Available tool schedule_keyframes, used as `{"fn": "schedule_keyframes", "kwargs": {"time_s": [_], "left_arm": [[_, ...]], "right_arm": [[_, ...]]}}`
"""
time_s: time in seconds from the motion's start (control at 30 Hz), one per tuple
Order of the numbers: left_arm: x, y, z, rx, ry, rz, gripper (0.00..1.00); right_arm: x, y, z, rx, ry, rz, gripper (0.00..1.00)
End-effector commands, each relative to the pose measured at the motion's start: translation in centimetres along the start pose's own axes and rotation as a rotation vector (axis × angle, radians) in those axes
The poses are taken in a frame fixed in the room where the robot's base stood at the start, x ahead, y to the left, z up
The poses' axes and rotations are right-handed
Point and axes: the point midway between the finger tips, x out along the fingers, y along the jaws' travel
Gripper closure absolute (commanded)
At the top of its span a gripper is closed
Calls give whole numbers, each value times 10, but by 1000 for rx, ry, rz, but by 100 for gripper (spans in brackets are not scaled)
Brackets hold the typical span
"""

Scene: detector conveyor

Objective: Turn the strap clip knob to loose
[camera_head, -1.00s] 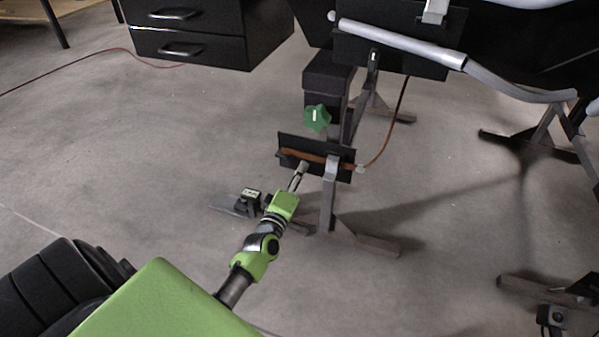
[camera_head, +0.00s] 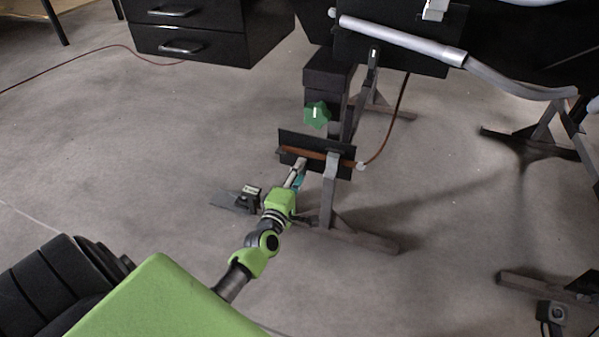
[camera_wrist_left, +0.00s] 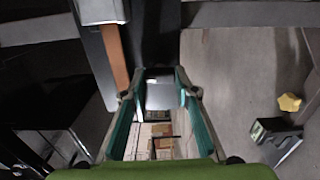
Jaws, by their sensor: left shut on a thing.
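A black plate (camera_head: 341,143) with an orange-brown strap (camera_head: 318,154) across it stands low on a grey stand. My left gripper (camera_head: 297,170) reaches it from below left, its tips at the plate's lower edge. In the left wrist view, the teal-lined fingers (camera_wrist_left: 162,80) are closed on a small pale grey piece (camera_wrist_left: 160,96), which appears to be the strap clip knob. The strap (camera_wrist_left: 115,55) runs beside the left finger. The knob is mostly hidden by the fingers in the head view, and its setting cannot be read. My right gripper is out of view.
A green star knob (camera_head: 317,115) sits on the post just above the plate. A grey pipe (camera_head: 400,39) runs above right. A black drawer cabinet (camera_head: 192,43) stands behind.

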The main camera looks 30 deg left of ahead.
Motion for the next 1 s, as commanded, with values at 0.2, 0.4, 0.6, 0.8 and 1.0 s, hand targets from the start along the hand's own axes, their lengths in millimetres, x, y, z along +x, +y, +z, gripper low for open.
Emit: {"fn": "schedule_keyframes", "kwargs": {"time_s": [0.2, 0.4, 0.6, 0.8, 1.0], "left_arm": [[0, 0, -1, -4, 2, 0, 55], [0, 0, 0, -2, 1, 0, 55], [-6, -1, 0, -2, 1, -1, 55], [-34, -1, 0, -2, 1, -2, 55], [-63, -1, -1, -1, 2, -1, 55]], "right_arm": [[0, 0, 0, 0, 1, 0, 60], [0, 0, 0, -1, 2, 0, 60], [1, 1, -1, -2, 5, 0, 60], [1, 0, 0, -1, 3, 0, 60], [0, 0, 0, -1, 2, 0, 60]]}}
